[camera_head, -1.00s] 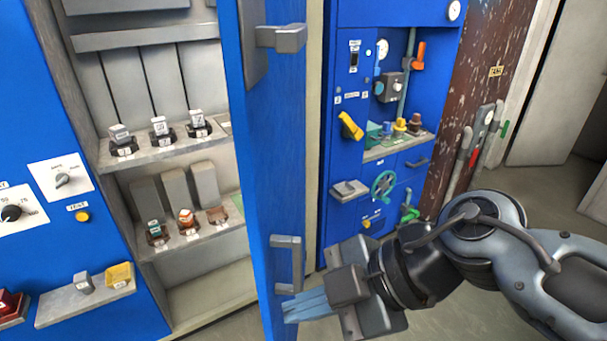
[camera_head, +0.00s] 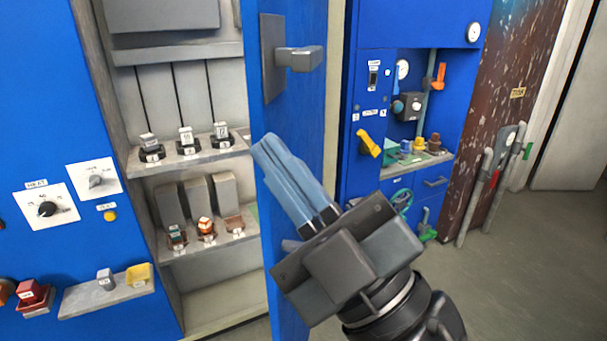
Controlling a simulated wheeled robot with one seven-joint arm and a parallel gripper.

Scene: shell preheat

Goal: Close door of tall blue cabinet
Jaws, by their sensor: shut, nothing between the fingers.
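The tall blue cabinet (camera_head: 130,250) stands at the left, its grey shelved inside in view. Its blue door (camera_head: 297,110) stands open, seen at a steep angle, with a grey lever handle (camera_head: 300,58) near the top. A lower grey handle (camera_head: 291,244) is mostly hidden behind my gripper. My gripper (camera_head: 262,146) is in front of the door, its blue fingers shut with nothing between them and pointing up and left. The fingertips overlap the door's left edge in the picture; I cannot tell whether they touch it.
Small labelled items stand on the cabinet's upper shelf (camera_head: 205,160) and lower shelf. A small ledge (camera_head: 85,300) juts from the blue front at left. Another blue panel (camera_head: 370,60) with valves stands behind the door. Open floor (camera_head: 510,260) lies at right.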

